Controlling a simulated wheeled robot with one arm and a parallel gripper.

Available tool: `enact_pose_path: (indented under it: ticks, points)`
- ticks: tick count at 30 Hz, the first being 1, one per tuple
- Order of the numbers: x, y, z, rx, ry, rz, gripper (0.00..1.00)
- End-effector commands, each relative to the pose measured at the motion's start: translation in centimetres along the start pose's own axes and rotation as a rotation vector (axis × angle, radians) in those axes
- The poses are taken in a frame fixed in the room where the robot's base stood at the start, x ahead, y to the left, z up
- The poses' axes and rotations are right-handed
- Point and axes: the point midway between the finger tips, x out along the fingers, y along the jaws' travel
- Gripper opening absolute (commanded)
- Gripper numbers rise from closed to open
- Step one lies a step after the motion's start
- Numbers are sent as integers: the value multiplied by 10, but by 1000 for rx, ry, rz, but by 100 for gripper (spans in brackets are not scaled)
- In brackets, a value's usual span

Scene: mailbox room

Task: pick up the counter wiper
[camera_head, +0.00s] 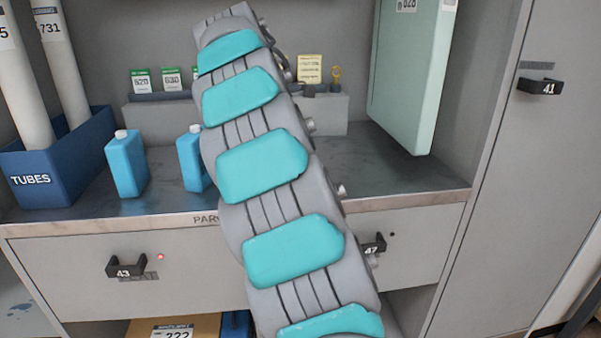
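I cannot make out a counter wiper in the head view. My arm, grey with teal pads, crosses the middle of the picture and hides part of the counter (400,170) and the shelf behind it. My gripper's fingers cannot be made out. The far end of my arm is at the top, near the back wall, and small dark parts show beside it.
Two blue bottles (127,165) stand on the counter at left, beside a blue TUBES bin (45,181) holding white tubes. A raised back shelf (328,116) carries small cards. A pale green box (408,75) is at right. Drawers (200,255) are below.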

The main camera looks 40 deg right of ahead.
Motion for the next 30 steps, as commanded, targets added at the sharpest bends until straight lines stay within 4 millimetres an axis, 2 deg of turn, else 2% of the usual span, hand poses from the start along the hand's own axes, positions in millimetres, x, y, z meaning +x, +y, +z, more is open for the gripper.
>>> enact_pose_path:
  ticks: [2, 21, 30]
  points:
    - [0, 0, 0, 0, 0, 0, 91]
    - [0, 0, 0, 0, 0, 1, 20]
    - [-2, -1, -1, 0, 0, 1, 20]
